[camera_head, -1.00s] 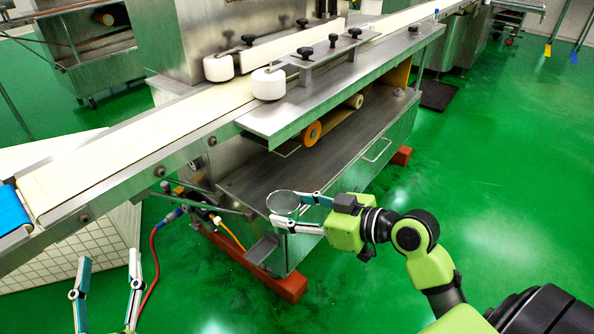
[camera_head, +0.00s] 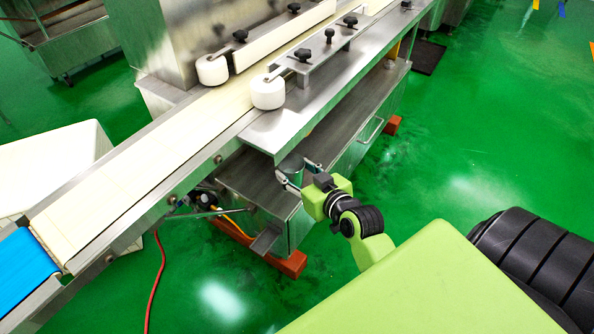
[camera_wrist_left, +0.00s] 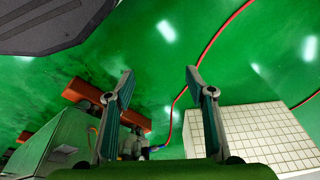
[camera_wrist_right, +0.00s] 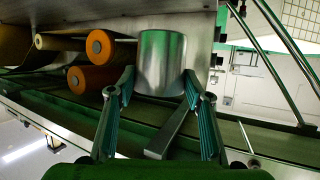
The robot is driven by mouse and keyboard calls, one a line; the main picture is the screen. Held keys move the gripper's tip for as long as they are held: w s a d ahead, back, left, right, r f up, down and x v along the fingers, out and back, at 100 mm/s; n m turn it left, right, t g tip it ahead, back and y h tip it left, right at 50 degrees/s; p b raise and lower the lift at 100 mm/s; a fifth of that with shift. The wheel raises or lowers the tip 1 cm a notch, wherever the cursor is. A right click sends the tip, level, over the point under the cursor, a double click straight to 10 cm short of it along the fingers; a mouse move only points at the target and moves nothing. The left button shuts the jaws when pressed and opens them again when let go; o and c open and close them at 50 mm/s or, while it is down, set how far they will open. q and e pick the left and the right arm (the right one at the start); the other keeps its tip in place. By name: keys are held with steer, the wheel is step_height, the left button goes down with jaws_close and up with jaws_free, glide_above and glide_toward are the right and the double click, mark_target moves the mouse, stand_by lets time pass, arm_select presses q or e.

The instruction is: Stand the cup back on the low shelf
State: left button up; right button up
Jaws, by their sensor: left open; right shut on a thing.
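The cup (camera_wrist_right: 162,62) is a plain metal cylinder and looks upright between my right fingertips in the right wrist view. My right gripper (camera_wrist_right: 159,84) is shut on its sides. In the head view the cup (camera_head: 291,167) shows partly, below the edge of the conveyor plate, with my right gripper (camera_head: 296,178) at it. The low shelf (camera_head: 338,135) is the dark surface under the conveyor. The cup is over its near end; I cannot tell if its base touches. My left gripper (camera_wrist_left: 158,80) is open and empty above the floor.
Orange-ended rollers (camera_wrist_right: 100,47) sit beside the cup under the machine. The steel conveyor plate (camera_head: 285,120) overhangs the shelf. A red hose (camera_head: 156,285) lies on the green floor. The shelf stretches clear toward the far right.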

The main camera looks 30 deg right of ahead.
mark_target(298, 163)
steer(key=w+d+f, duration=0.1)
steer(key=w+d+f+b, duration=0.1)
steer(key=w, duration=0.1)
steer(key=w+d+f, duration=0.1)
steer(key=shift+w+d, duration=0.3)
arm_select(q)
steer(key=w+b+v, duration=0.2)
steer(key=b+v, duration=0.1)
steer(key=v, duration=0.9)
arm_select(e)
steer(key=w+d+f, duration=0.1)
steer(key=f, duration=0.1)
steer(key=w+d+f+b, duration=0.1)
steer(key=f, duration=0.2)
steer(key=w+d+f+b, duration=0.1)
steer(key=w+f, duration=0.1)
steer(key=f, duration=0.1)
steer(key=shift+d+f, duration=0.1)
steer(key=shift+f, duration=0.25)
arm_select(q)
steer(key=w+t, duration=0.1)
steer(key=w, duration=0.1)
steer(key=w+d+t, duration=0.1)
steer(key=w, duration=0.1)
steer(key=shift+w+r+t, duration=0.1)
steer(key=shift+w+t, duration=0.05)
steer(key=shift+t, duration=0.25)
